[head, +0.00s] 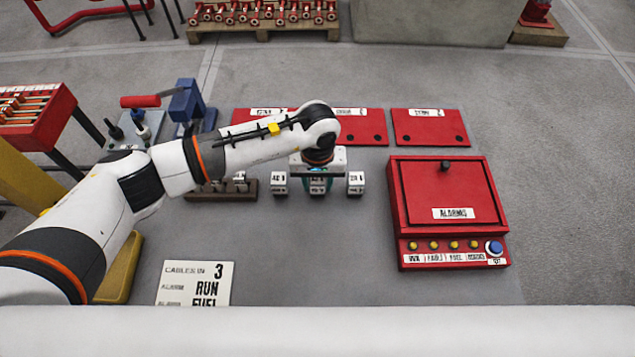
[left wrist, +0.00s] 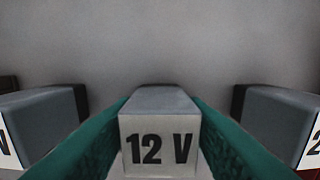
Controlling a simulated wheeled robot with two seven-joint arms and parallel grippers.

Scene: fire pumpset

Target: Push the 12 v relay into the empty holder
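The 12 V relay (left wrist: 158,138) is a grey block with a white label, in the middle of the left wrist view. The teal fingers of my left gripper (left wrist: 160,120) lie close along both its sides and appear shut on it. In the head view my left gripper (head: 318,172) points down over the middle of a row of three labelled relays, with one relay (head: 279,183) to its left and another (head: 356,183) to its right. A dark brown block (head: 222,190), partly behind my arm, carries small pale pieces; I cannot tell whether it has the empty holder. My right gripper is out of view.
A red alarm box (head: 450,195) with buttons stands at the right. Red labelled plates (head: 430,127) lie at the back. A white sign (head: 196,284) lies front left, and a grey device with a red lever (head: 140,101) stands back left. The table in front of the relays is clear.

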